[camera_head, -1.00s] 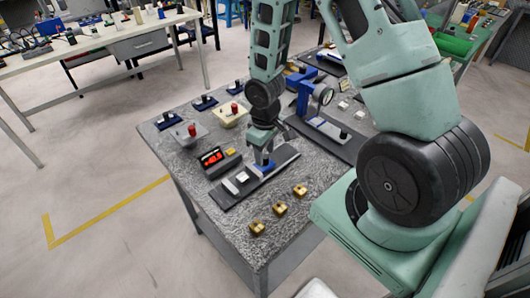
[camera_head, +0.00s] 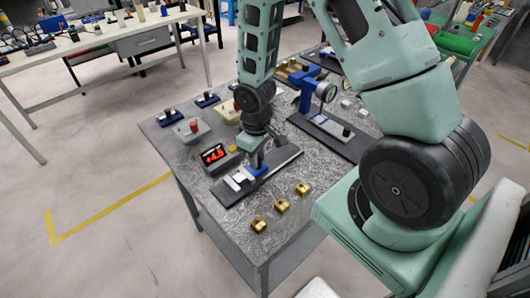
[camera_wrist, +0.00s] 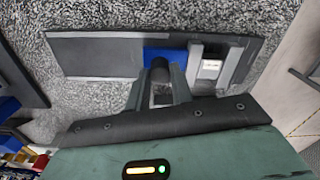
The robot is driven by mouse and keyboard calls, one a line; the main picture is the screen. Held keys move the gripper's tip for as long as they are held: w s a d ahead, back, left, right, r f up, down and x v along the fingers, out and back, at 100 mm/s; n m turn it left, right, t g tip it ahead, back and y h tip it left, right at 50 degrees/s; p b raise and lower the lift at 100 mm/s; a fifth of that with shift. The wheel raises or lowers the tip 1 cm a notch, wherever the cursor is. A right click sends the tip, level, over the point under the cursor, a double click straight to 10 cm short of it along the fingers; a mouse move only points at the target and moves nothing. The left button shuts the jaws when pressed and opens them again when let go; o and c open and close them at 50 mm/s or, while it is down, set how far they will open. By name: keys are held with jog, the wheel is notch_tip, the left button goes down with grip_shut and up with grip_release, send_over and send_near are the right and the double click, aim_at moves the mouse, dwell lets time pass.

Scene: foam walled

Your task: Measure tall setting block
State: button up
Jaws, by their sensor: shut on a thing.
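A dark measuring base (camera_head: 285,160) lies on the stone-topped table, with a blue slide (camera_head: 262,168) on it. My gripper (camera_head: 257,165) is down at this slide. In the wrist view my gripper (camera_wrist: 163,88) is shut on the slide's black knob (camera_wrist: 160,66), and the blue slide (camera_wrist: 178,56) lies under it. A light grey block (camera_wrist: 209,66) with a small pale label sits on the base right beside the slide; it shows white in the head view (camera_head: 239,178). Whether slide and block touch is hard to tell. A display (camera_head: 213,154) shows red digits, perhaps +4.6.
Several brass blocks (camera_head: 281,206) stand along the table's front edge. A blue dial-gauge stand (camera_head: 312,92) is behind the base to the right. A grey holder with a red knob (camera_head: 193,130) and small blue stands (camera_head: 167,117) are at the left.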

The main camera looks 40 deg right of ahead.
jog(key=shift+a, duration=0.25)
jog(key=o, duration=0.9)
jog(key=shift+c, duration=0.2)
jog(key=shift+r, duration=0.15)
notch_tip(320, 180, up, 17)
dwell(0.9)
jog(key=s+a+r+n, duration=0.2)
jog(key=s+a, duration=0.7)
jog(key=s+a+r+n, duration=0.1)
jog(key=s+a+n, duration=0.1)
jog(key=s+a, duration=0.6)
jog(key=shift+s+a+r+y, duration=0.3)
jog(key=shift+s+a+r, duration=0.1)
jog(key=shift+a, duration=0.3)
